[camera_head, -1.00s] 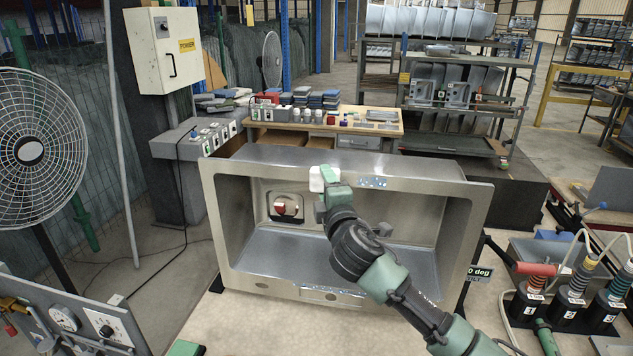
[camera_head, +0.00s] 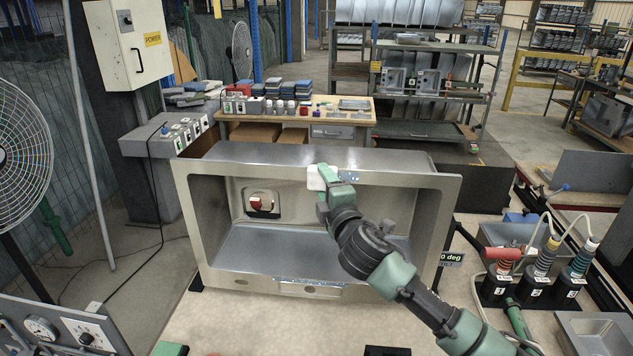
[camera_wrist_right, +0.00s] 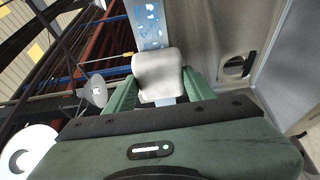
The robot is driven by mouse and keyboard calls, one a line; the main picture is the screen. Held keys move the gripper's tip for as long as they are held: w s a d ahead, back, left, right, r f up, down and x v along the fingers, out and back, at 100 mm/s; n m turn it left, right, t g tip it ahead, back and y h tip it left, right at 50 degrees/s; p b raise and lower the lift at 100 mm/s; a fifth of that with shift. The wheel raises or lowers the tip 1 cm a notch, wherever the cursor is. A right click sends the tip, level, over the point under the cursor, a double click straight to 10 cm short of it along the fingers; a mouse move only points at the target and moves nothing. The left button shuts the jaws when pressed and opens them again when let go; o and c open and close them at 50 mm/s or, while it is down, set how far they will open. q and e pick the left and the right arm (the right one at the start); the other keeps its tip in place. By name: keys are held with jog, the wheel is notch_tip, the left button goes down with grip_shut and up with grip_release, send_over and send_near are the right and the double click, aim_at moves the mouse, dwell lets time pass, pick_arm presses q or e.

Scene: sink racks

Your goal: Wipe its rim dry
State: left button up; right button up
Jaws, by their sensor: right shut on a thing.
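A grey metal sink (camera_head: 415,180) stands on its side with its open face and flat rim toward me. My right gripper (camera_head: 325,190) is shut on a white pad (camera_head: 316,177), which lies at the middle of the upper rim. In the right wrist view the white pad (camera_wrist_right: 158,75) sits between the green fingers (camera_wrist_right: 160,100), over the rim strip. Bluish-white wet patches (camera_head: 348,176) show on the rim just right of the pad, and patches (camera_wrist_right: 150,22) show beyond it in the wrist view. More patches (camera_head: 308,281) mark the lower rim. My left gripper is not seen.
A fan (camera_head: 20,150) stands at the left, above a gauge panel (camera_head: 60,325). A workbench (camera_head: 290,115) with small items is behind the sink. Numbered black holders with cables (camera_head: 530,285) stand at the right. The pale tabletop (camera_head: 270,325) before the sink is mostly clear.

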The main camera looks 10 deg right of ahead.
jog(key=shift+s+d+p, duration=0.3)
jog(key=shift+d+p, duration=0.05)
jog(key=shift+d, duration=0.75)
jog(key=shift+s+d+p, duration=0.3)
jog(key=shift+d, duration=0.85)
jog(key=shift+s+d+p, duration=0.3)
jog(key=shift+d+p, duration=0.05)
jog(key=shift+d, duration=0.75)
jog(key=shift+s+d, duration=0.15)
jog(key=shift+d, duration=0.4)
jog(key=shift+s+d, duration=0.15)
jog(key=shift+d, duration=0.35)
jog(key=shift+s+a, duration=0.1)
jog(key=shift+a, duration=0.05)
jog(key=shift+s+a+p, duration=0.25)
jog(key=shift+s+a, duration=0.05)
jog(key=shift+s, duration=0.6)
jog(key=shift+s+a+p, duration=0.25)
jog(key=shift+s+p, duration=0.05)
jog(key=shift+s, duration=0.65)
jog(key=shift+s+a+p, duration=0.25)
jog(key=shift+s+a, duration=0.05)
jog(key=shift+s, duration=0.6)
jog(key=s, duration=0.3)
jog(key=shift+a+p, duration=0.35)
jog(key=shift+a, duration=0.05)
